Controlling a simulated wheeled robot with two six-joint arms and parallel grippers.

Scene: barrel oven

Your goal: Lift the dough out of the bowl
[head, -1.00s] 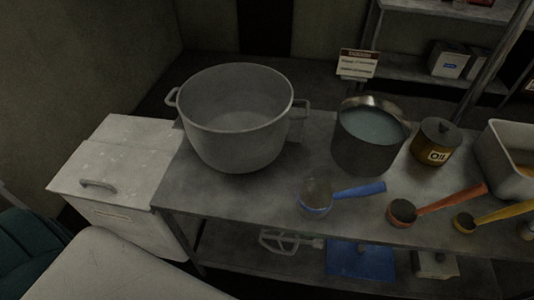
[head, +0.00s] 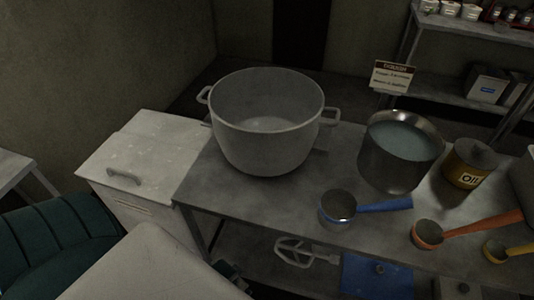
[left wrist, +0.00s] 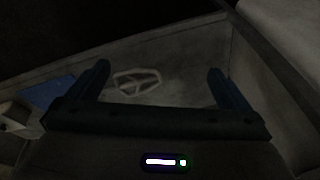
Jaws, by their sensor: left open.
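A large grey metal bowl (head: 266,140) with two side handles stands upright on the steel table. Its visible inside is bare grey, and I see no dough in it. In the left wrist view my left gripper (left wrist: 160,85) is open and empty, its two dark fingers wide apart. Beyond the fingers is the table's lower shelf with a pale whisk-like beater (left wrist: 137,81). Neither gripper shows in the head view.
A pot of liquid (head: 400,150), an oil tin (head: 467,165) and blue (head: 385,204), orange (head: 480,227) and yellow-handled scoops stand right of the bowl on the table (head: 225,190). A white chest (head: 140,165) adjoins its left end. A sign (head: 392,77) stands behind.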

